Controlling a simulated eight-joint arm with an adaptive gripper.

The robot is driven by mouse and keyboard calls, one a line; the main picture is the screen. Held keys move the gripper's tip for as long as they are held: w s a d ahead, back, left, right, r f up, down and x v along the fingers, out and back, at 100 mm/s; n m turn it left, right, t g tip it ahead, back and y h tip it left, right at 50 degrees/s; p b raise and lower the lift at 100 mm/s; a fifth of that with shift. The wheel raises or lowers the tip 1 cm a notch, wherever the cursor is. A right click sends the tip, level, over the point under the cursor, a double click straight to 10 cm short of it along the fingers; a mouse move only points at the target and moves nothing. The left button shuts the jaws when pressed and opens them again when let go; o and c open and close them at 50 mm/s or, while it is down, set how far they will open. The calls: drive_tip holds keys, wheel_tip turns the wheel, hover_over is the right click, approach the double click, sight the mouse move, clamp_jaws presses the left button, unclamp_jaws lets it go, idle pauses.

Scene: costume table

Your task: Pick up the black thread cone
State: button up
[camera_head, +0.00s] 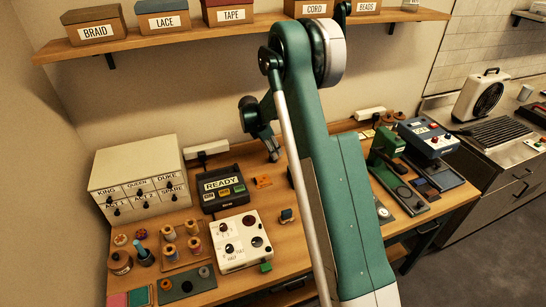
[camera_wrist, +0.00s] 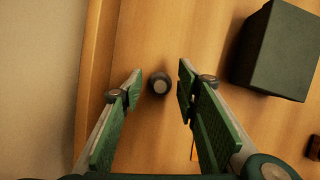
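A dark round thing with a grey top, which looks like the black thread cone (camera_wrist: 160,84), stands on the wooden table in the wrist view. It is seen from above, between and slightly below the fingertips. My gripper (camera_wrist: 161,74) is open, with a green finger on each side of it and a visible gap on both sides. In the head view my gripper (camera_head: 268,145) hangs over the back of the table, right of the READY box. I cannot make out the black cone there; my gripper and arm may hide it.
A dark block (camera_wrist: 278,50) stands right of the fingers in the wrist view. The wall (camera_wrist: 35,80) is close on the left. In the head view the READY box (camera_head: 224,188), a white control box (camera_head: 240,240) and several thread spools (camera_head: 168,233) stand at left. A green machine (camera_head: 386,143) stands right.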

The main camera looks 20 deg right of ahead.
drive_tip(key=shift+c, duration=0.4)
drive_tip(key=c, duration=0.7)
drive_tip(key=shift+r, duration=0.1)
drive_tip(key=shift+r, duration=4.95)
